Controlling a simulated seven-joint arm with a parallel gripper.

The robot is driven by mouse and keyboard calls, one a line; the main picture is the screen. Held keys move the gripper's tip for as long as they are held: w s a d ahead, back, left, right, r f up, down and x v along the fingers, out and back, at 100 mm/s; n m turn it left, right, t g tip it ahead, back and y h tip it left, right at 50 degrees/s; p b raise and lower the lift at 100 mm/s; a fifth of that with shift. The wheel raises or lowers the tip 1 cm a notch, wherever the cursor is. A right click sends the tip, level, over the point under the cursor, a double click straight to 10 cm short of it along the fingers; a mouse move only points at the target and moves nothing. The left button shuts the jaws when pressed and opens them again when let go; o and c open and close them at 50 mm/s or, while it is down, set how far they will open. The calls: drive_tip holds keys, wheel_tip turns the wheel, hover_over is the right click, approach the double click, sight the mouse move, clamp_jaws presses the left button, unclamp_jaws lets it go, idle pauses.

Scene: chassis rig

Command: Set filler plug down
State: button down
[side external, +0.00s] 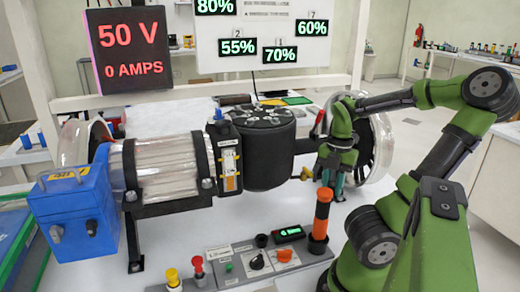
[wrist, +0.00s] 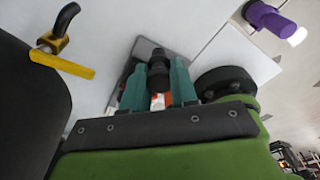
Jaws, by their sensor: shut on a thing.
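My gripper (side external: 333,183) is at the right of the rig, between the black drum and the clear-rimmed wheel, with its teal fingers pointing down. In the wrist view, the teal fingers of my gripper (wrist: 158,78) are closed on a dark, stepped, round piece, which I take to be the filler plug (wrist: 158,68). A small orange and white patch shows between the fingers below it. In the side view the plug is hidden by the fingers, so I cannot tell whether it touches anything.
The black drum (side external: 265,150) stands left of my gripper and the wheel (side external: 377,150) close behind it. An orange and black handle (side external: 321,218) stands upright in front. A control panel (side external: 262,262) lies at the front. The wrist view shows a yellow lever (wrist: 62,64) and a purple cylinder (wrist: 268,18).

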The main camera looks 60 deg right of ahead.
drive_tip(key=shift+w+d+f+n, duration=0.15)
drive_tip(key=shift+d+n, duration=0.05)
drive_tip(key=shift+n, duration=0.2)
drive_tip(key=shift+d+f, duration=0.1)
drive_tip(key=shift+f, duration=0.25)
wheel_tip(320, 180, down, 9)
drive_tip(key=shift+f, duration=0.1)
drive_tip(key=shift+f, duration=0.15)
drive_tip(key=c, duration=0.9)
unclamp_jaws()
